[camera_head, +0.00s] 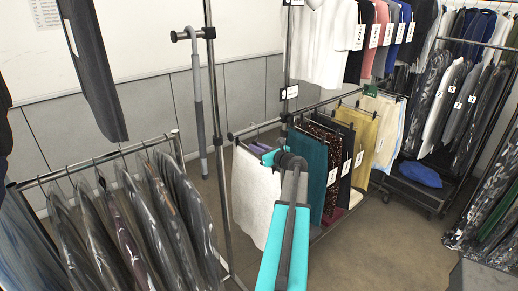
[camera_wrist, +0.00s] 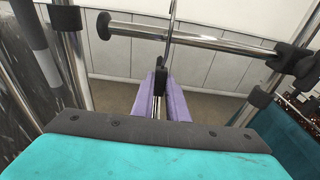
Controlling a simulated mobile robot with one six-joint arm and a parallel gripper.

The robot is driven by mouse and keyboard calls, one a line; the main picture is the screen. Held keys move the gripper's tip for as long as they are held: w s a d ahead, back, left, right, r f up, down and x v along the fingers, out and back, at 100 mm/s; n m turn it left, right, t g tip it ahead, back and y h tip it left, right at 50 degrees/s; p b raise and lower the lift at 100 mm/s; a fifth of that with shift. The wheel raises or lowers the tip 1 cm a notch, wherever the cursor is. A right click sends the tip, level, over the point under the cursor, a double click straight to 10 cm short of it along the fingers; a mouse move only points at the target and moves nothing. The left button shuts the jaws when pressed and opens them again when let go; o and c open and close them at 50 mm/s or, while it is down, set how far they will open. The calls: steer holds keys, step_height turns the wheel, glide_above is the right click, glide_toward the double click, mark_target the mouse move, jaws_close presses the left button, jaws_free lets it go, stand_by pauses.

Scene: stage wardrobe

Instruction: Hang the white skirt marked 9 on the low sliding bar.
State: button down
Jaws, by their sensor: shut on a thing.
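The white skirt (camera_head: 256,200) hangs upright below my gripper (camera_head: 264,148) at the left end of the low bar (camera_head: 246,131). No number shows on the side of the skirt I see. In the wrist view, the purple fingers of my gripper (camera_wrist: 160,100) are shut on the dark neck of a hanger (camera_wrist: 160,78). Its thin hook rises across the low bar (camera_wrist: 215,44), which has black end caps. I cannot tell whether the hook rests over the bar or only passes in front of it. The skirt itself is hidden in the wrist view.
A post carries a white 9 sign (camera_head: 289,93). A teal skirt (camera_head: 311,165), patterned, dark and yellow garments hang close by on the right. A rack of grey garments (camera_head: 140,220) stands left, with a metal upright (camera_head: 215,110) between. Bare floor shows at right front.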

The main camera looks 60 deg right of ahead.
steer(key=shift+r+x, duration=0.15)
steer(key=shift+x, duration=0.8)
steer(key=shift+r+x, duration=0.1)
steer(key=shift+x, duration=0.9)
steer(key=shift+w, duration=0.1)
steer(key=shift+f+b, duration=0.9)
steer(key=shift+f, duration=0.7)
steer(key=c, duration=1.7)
jaws_free()
steer(key=shift+o, duration=0.2)
steer(key=shift+f, duration=0.1)
steer(key=shift+b+v, duration=1.65)
steer(key=shift+v, duration=5.3)
